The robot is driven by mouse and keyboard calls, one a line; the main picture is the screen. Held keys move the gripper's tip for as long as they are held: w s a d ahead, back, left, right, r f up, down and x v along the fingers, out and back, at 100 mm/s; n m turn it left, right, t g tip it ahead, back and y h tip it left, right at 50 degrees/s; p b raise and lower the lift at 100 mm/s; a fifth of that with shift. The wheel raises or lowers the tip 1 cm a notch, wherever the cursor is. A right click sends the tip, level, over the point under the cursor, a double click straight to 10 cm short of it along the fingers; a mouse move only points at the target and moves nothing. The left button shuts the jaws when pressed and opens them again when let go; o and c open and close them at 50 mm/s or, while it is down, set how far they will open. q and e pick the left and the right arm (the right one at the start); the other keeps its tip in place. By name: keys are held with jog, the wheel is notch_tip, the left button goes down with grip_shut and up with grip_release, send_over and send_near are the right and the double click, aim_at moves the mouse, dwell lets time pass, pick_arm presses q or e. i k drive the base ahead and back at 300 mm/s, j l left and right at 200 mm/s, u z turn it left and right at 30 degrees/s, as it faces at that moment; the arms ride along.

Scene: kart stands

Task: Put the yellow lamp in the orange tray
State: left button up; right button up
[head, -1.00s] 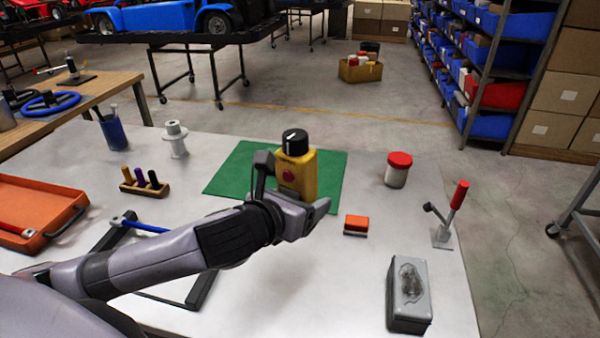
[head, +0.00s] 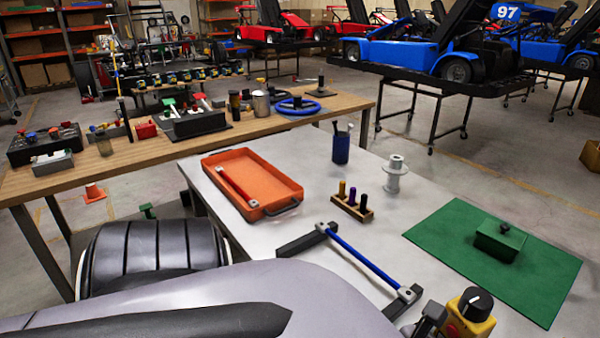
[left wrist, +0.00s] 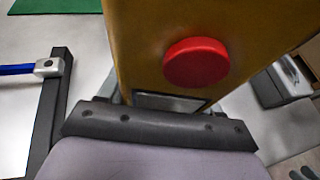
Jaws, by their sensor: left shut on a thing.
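The yellow lamp, a yellow block with a black knob on top, is at the lower right of the head view (head: 471,314), partly cut off by the bottom edge. It fills much of the left wrist view (left wrist: 138,35), where its red round button faces the camera. My left gripper (head: 434,320) is shut on it; the fingers are mostly hidden. The orange tray (head: 275,172) lies on the grey table to the left and farther back. A red bar (head: 236,186) lies in its left part; its right part is bare. My right gripper is not in view.
A blue-handled frame tool (head: 358,262) lies between lamp and tray. A wooden peg holder (head: 352,208), a blue cup (head: 341,147) and a white spool (head: 394,178) stand near the tray. A green box (head: 500,240) sits on the green mat (head: 450,225).

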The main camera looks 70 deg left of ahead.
aim_at(260, 179)
jog(key=k+j, duration=0.15)
jog(key=j, duration=0.3)
jog(key=k+j, duration=0.15)
jog(key=j, duration=0.3)
jog(key=k+j, duration=0.15)
jog(key=j, duration=0.3)
jog(key=k+j, duration=0.15)
jog(key=j, duration=0.25)
jog(key=k+j, duration=0.15)
jog(key=j, duration=0.3)
jog(key=k+j, duration=0.15)
jog(key=j, duration=0.3)
jog(key=k+j, duration=0.15)
jog(key=j, duration=0.3)
jog(key=k+j, duration=0.15)
jog(key=j, duration=0.3)
